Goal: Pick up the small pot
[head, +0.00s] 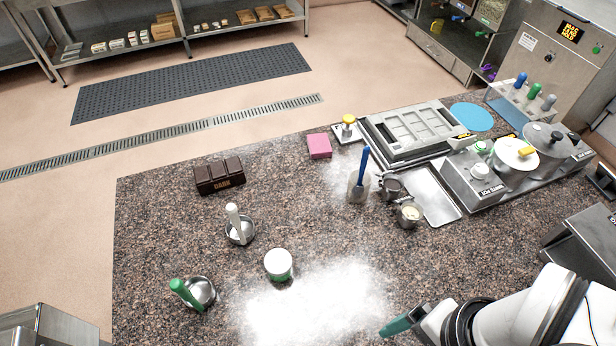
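Two small metal jugs, one darker (390,188) and one with pale contents (409,218), stand further back to the right. Which one the task calls the small pot is not marked. My gripper (402,321), with a green finger, is at the bottom right, apart from all of these. Its opening is unclear.
The front middle is clear.

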